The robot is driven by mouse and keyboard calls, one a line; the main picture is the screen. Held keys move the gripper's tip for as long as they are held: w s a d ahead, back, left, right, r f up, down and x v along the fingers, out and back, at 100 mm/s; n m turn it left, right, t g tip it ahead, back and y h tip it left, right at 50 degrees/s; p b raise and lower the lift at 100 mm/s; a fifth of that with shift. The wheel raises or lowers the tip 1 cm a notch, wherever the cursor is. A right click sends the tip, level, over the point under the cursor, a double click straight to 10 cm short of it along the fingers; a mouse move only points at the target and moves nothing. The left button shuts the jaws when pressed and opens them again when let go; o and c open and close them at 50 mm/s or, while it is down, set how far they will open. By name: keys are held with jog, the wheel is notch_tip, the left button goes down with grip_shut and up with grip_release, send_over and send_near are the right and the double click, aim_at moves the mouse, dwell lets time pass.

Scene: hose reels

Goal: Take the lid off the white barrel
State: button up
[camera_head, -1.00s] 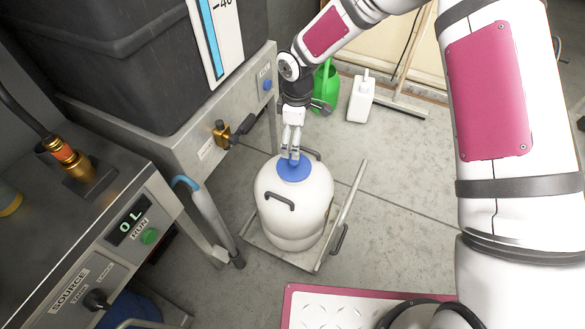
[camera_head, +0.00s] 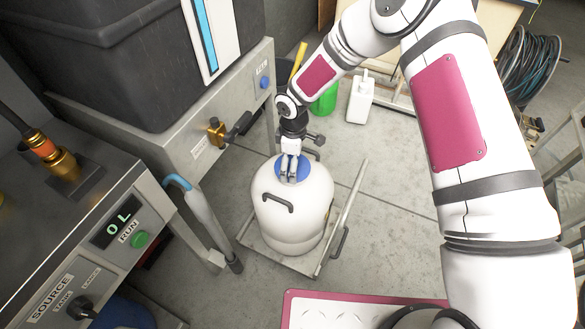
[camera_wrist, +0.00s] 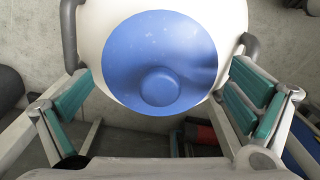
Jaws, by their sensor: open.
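The white barrel (camera_head: 291,215) stands upright on a low wheeled trolley (camera_head: 288,262), with dark grey handles on its shoulders. Its blue lid (camera_head: 281,168) sits on top of the barrel. In the wrist view the lid (camera_wrist: 150,52) is a wide blue disc with a round raised knob (camera_wrist: 160,87). My gripper (camera_head: 289,178) is over the lid, pointing down, and hides part of it in the head view. In the wrist view its green-padded fingers (camera_wrist: 160,105) are spread wide, one on each side of the knob, with nothing between them held.
A steel bench with a tap (camera_head: 217,131) stands close left of the barrel. A green can (camera_head: 326,99) and a white bottle (camera_head: 361,98) stand behind.

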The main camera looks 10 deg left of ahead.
jog(key=c, duration=1.6)
jog(key=shift+c, duration=0.5)
jog(key=shift+d+f, duration=0.1)
jog(key=shift+d, duration=0.1)
jog(key=shift+r, duration=0.3)
jog(key=shift+c, duration=1)
notch_tip(320, 180, up, 3)
jog(key=shift+r+p, duration=0.15)
jog(key=shift+p, duration=0.6)
grip_shut()
jog(key=s+r+p, duration=0.1)
jog(key=s, duration=1.5)
jog(key=shift+d+r+p, duration=0.2)
jog(key=shift+d+p, duration=0.05)
jog(key=shift+p, duration=0.15)
